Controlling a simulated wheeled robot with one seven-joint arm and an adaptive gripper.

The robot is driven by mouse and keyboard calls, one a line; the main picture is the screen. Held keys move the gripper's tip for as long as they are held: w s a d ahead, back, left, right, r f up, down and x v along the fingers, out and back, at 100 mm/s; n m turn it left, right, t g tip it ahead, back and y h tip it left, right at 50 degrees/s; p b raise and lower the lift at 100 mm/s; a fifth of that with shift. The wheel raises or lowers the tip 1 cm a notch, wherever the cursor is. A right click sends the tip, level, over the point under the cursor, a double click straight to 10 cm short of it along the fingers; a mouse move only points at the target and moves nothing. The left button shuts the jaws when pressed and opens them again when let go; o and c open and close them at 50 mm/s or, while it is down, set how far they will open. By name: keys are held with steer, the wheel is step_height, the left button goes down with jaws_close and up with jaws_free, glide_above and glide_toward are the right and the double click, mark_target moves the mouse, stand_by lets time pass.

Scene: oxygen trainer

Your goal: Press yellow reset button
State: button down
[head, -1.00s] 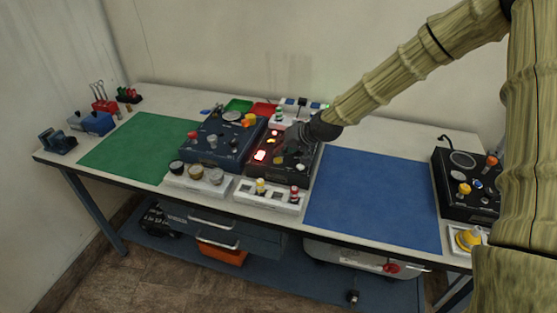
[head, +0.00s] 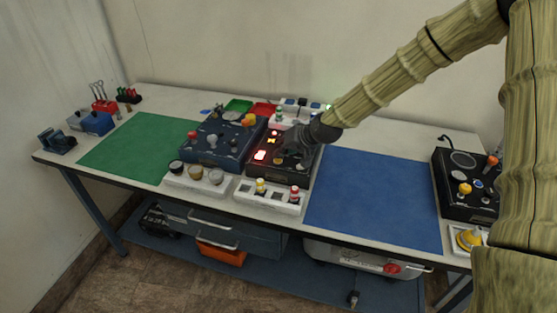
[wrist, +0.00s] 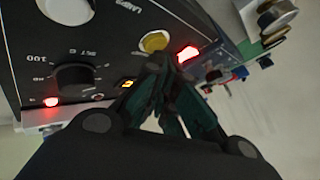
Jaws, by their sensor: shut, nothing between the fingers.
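The black trainer box (head: 270,173) stands mid-table with lit red and amber indicators. In the wrist view its dark panel (wrist: 110,25) fills the upper left. The round yellow button (wrist: 154,41) lies beside a glowing red lamp (wrist: 187,53). It also shows small and dull in the head view (head: 278,161). My gripper (wrist: 165,60) is shut and empty. Its fingertips are right by the yellow button's lower edge and overlap it slightly in the wrist view; contact cannot be told. In the head view my gripper (head: 291,153) is over the box's top panel.
A blue trainer box (head: 213,157) stands close to the left. A white tray (head: 251,198) with yellow and red items sits in front. A black dial (wrist: 76,78) is near the fingers. A blue mat (head: 370,200) leaves clear room to the right.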

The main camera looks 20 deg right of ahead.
steer(key=shift+f, duration=0.4)
stand_by(0.7)
steer(key=shift+r, duration=0.1)
steer(key=shift+r+p, duration=0.35)
steer(key=shift+r, duration=0.35)
steer(key=shift+r, duration=0.1)
steer(key=shift+r+p, duration=1.5)
steer(key=shift+r, duration=0.9)
